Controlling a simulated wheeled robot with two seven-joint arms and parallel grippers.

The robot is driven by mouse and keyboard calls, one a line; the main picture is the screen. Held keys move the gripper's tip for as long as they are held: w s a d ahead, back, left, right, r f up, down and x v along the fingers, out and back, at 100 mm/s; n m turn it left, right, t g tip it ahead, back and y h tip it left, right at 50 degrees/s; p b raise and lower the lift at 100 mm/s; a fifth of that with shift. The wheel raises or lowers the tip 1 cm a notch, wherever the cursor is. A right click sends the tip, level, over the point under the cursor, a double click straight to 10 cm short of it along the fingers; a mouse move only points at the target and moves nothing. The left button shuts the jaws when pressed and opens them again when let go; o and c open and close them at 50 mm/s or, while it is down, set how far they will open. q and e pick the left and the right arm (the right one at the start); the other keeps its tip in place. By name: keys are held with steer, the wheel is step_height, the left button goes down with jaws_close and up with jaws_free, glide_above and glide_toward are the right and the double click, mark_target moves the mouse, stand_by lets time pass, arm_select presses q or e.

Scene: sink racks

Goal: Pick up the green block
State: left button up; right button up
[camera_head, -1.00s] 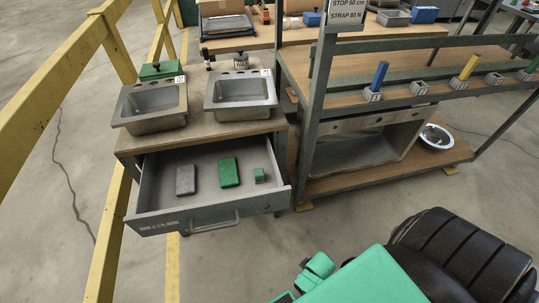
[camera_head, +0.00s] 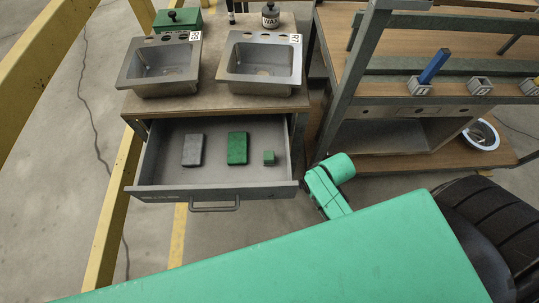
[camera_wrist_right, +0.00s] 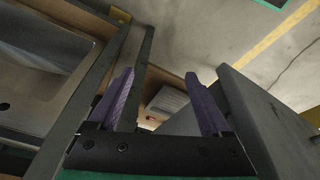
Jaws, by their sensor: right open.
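A flat, dark green block (camera_head: 237,148) lies in the open grey drawer (camera_head: 168,191), between a grey block (camera_head: 193,149) and a small green cube (camera_head: 268,158). All three are apart and free of any gripper. My right gripper (camera_wrist_right: 165,103) shows only in the right wrist view. Its two purple fingers are spread, with nothing held between them. None of the drawer's blocks can be made out in that view. My left gripper is not in view.
The drawer sits below a counter with two metal sinks (camera_head: 161,91) (camera_head: 262,88). A shelf rack (camera_head: 345,85) stands close on the right, and a yellow rail (camera_head: 110,215) on the left. My green arm link is beside the drawer's right front corner.

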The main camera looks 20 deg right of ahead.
step_height(320, 180, up, 9)
step_height(320, 180, up, 7)
steer(key=m+g, duration=0.3)
steer(key=m, duration=0.2)
glide_above(269, 155)
step_height(269, 155, down, 14)
steer(key=shift+f, duration=0.2)
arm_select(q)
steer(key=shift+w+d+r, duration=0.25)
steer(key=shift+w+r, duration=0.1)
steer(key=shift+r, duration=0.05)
arm_select(e)
jaws_close()
steer(key=shift+r, duration=0.15)
